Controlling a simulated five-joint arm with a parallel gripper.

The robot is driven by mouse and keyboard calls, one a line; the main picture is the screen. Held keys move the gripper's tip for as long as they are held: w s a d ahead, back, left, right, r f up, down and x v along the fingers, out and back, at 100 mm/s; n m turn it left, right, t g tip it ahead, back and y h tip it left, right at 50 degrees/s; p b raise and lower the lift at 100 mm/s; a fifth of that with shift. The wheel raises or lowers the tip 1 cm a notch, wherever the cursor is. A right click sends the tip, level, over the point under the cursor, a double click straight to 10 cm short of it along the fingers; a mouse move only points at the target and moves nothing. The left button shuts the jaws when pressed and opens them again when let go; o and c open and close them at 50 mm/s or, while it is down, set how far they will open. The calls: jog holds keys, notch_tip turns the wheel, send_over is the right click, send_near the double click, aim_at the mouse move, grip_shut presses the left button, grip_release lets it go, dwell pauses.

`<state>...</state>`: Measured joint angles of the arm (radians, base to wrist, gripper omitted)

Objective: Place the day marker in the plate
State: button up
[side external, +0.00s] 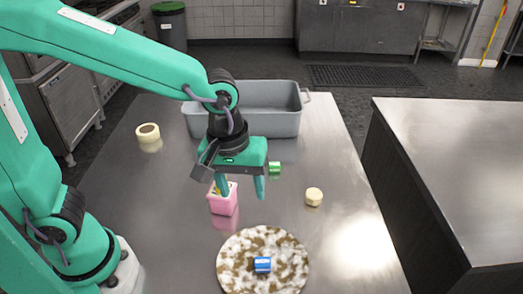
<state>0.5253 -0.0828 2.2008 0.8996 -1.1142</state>
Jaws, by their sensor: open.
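My gripper (240,187) points down above the steel table, its two green fingers apart and nothing visible between them. A round plate (236,270), mottled white and brown, lies at the front of the table. A small blue object (262,264) with a pale end rests on the plate. A small green object (274,168) lies just right of the gripper. I cannot tell for sure which small object is the day marker.
A grey tub (285,122) stands at the back of the table (335,165). A cream ring-shaped roll (148,131) is at the back left, and a short cream cylinder (313,196) is right of the gripper. A separate counter (450,150) stands at right, across a gap.

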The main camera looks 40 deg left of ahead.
jog(key=s+a+r+m+t, duration=0.2)
jog(key=s+a+r+m, duration=0.1)
jog(key=a, duration=0.5)
jog(key=s+a+r+m+t, duration=0.2)
jog(key=s+a+r+m, duration=0.1)
jog(key=a, duration=0.5)
jog(key=shift+s+a+r+m+y, duration=0.15)
jog(key=shift+a+r+m+y, duration=0.15)
jog(key=shift+r+m, duration=0.15)
